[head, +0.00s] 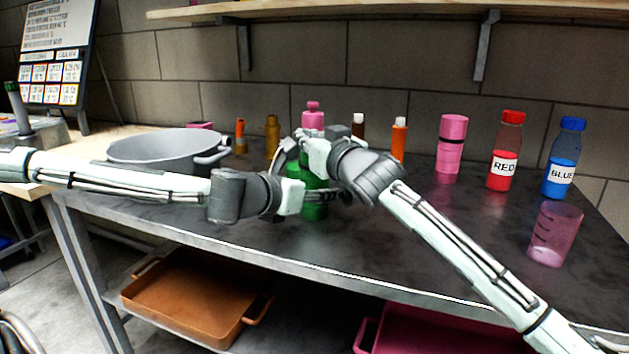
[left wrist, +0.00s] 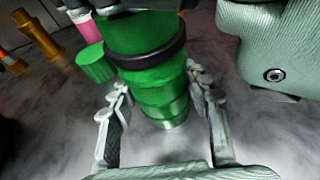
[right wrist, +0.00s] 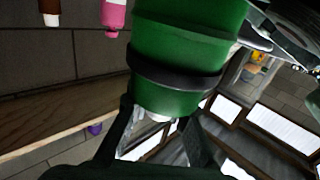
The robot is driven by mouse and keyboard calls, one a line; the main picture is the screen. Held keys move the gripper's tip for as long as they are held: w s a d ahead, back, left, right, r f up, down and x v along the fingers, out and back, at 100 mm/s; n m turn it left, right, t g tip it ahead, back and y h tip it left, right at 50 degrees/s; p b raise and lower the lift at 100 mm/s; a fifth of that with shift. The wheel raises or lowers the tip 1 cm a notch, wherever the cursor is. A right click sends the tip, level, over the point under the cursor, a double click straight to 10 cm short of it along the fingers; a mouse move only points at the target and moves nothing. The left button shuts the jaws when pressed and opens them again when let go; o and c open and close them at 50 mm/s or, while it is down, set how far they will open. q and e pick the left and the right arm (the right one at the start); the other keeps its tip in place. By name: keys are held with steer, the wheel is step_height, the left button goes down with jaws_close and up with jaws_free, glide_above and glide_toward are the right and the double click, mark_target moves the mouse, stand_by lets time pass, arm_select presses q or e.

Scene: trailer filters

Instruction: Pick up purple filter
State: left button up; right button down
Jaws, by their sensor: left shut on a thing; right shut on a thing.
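A green cylinder with a black ring (head: 314,211) stands between my grippers in the head view, mostly hidden by them. My left gripper (left wrist: 165,100) is shut on its lower part, one finger on each side. My right gripper (right wrist: 160,118) is shut around its narrower upper end, as the right wrist view of the cylinder (right wrist: 185,45) shows. In the head view my right gripper (head: 303,145) is above my left gripper (head: 305,190). I cannot make out a purple filter for certain. A small purple thing (right wrist: 95,128) shows near the wooden shelf in the right wrist view.
A grey pot (head: 165,147) stands left. Behind are orange and pink bottles; a pink cylinder (head: 452,145), RED bottle (head: 505,150), BLUE bottle (head: 565,158) and pink beaker (head: 554,233) stand right. A wooden shelf (head: 380,8) hangs above. The table's front right is clear.

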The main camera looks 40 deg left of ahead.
step_height(320, 180, up, 18)
stand_by(0.6)
arm_select(q)
steer(key=o, duration=1.3)
steer(key=shift+o, duration=0.2)
steer(key=shift+r, duration=0.1)
steer(key=shift+s+d+r, duration=0.15)
steer(key=shift+s+r, duration=0.15)
steer(key=shift+s, duration=0.3)
steer(key=shift+v, duration=3.05)
steer(key=shift+s+f, duration=0.1)
steer(key=shift+f, duration=0.05)
